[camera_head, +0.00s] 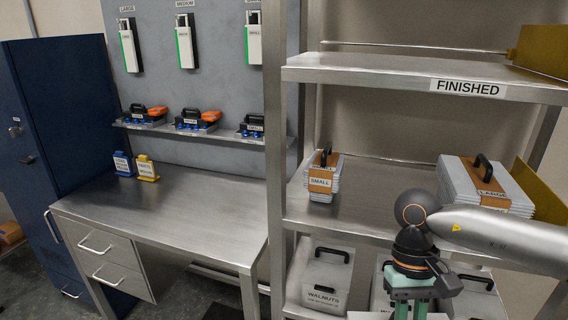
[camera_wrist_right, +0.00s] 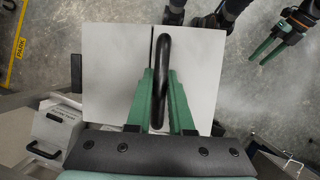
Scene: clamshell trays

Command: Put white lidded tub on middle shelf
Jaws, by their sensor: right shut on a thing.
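In the right wrist view, a white tub with a flat lid (camera_wrist_right: 103,75) and a black loop handle (camera_wrist_right: 162,55) is between the green fingers of my right gripper (camera_wrist_right: 158,105). The gripper is shut on the handle. In the head view my right gripper (camera_head: 408,287) is in front of the shelf rack, below the middle shelf's front edge; the tub is mostly hidden or cut off there. The middle shelf (camera_head: 375,208) has bare room between its two tray stacks. My left gripper (camera_wrist_right: 277,45) shows in the wrist view, fingers apart and empty.
On the middle shelf stand a SMALL stack (camera_head: 323,178) at left and a LARGE stack (camera_head: 480,185) at right. A WALNUTS tub (camera_head: 322,280) and another tub (camera_head: 478,300) stand on the lower shelf. The FINISHED shelf (camera_head: 400,72) is above. A steel workbench (camera_head: 170,205) stands left.

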